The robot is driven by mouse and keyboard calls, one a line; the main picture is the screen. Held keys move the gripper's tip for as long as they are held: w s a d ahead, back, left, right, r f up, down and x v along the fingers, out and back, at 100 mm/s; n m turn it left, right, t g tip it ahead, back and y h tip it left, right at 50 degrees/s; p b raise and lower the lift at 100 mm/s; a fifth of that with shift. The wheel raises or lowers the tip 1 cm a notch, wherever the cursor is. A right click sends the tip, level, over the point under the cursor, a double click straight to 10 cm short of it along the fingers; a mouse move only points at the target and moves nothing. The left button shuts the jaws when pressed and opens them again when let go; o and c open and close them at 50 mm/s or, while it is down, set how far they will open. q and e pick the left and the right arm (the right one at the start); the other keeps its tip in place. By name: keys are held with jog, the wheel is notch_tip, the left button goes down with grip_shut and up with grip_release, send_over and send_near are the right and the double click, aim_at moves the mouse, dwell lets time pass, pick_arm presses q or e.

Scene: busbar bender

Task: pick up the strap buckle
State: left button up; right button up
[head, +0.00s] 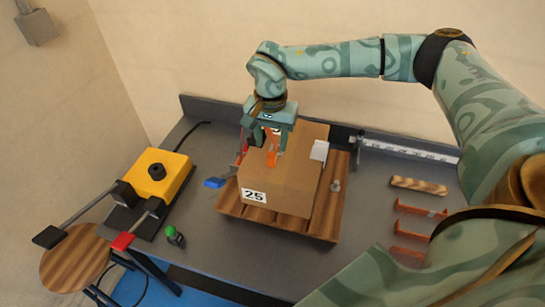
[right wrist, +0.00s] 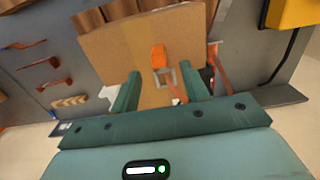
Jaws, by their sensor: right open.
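A cardboard box (head: 266,185) marked 25 sits on a slatted wooden pallet (head: 322,228). On its top lies an orange strap piece (head: 272,158), which also shows in the right wrist view (right wrist: 158,57). A grey metal frame, seemingly the strap buckle (right wrist: 165,77), lies beside the orange piece, partly hard to make out. My right gripper (head: 268,142) is over the far part of the box top, pointing down. In the right wrist view its open fingers (right wrist: 160,86) stand either side of the buckle, with nothing clearly held. My left gripper is not in view.
A yellow machine (head: 158,172) with long handles stands left on the grey table (head: 378,262). A blue-handled item (head: 214,183) lies left of the box; a small green-topped item (head: 171,233) is nearer. Copper-coloured bars (head: 420,209) and a ruler (head: 410,150) are at right.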

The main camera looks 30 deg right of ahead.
aim_at(272, 153)
notch_tip(272, 153, down, 6)
jog(key=shift+d+r+b, duration=0.1)
jog(key=shift+b, duration=0.2)
grip_shut()
